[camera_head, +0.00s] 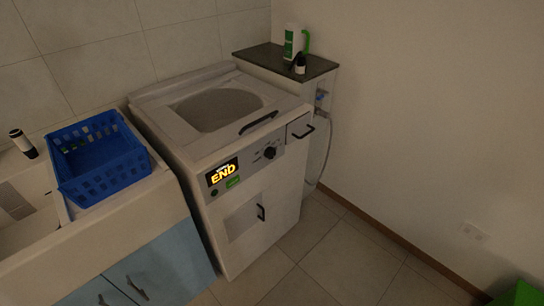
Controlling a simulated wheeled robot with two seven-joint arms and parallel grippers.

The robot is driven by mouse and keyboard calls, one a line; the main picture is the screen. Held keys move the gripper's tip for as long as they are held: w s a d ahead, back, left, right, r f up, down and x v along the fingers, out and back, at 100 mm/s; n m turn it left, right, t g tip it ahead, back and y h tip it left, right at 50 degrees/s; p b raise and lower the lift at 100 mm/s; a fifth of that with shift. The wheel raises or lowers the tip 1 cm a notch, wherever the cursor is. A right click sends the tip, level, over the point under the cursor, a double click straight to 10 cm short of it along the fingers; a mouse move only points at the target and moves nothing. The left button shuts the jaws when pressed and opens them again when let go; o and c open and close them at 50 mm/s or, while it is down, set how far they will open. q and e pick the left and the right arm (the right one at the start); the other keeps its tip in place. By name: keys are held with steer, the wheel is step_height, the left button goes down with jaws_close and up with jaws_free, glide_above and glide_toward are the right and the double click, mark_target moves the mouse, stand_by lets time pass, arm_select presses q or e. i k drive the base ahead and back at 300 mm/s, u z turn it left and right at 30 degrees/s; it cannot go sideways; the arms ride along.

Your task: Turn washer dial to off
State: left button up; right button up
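The white washer (240,213) stands in the middle of the camera_head view, against the tiled back wall. Its dial (270,152) is a small black knob on the front panel, to the right of a lit display (222,174) that reads "END". A small green panel or button (233,182) sits just below the display. The dial's pointer position is too small to tell. Neither of my grippers is in view, and nothing touches the dial.
A blue basket (97,158) sits on the sink counter at left, above blue cabinet doors (160,268). A dark-topped stand (285,62) with bottles is behind right. Tiled floor (345,258) is clear in front and right. A green object (527,294) is at lower right.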

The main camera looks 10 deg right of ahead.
mark_target(270, 152)
steer(key=u, duration=0.55)
steer(key=k, duration=0.65)
steer(key=u, duration=0.65)
steer(key=i, duration=1)
steer(key=z, duration=0.55)
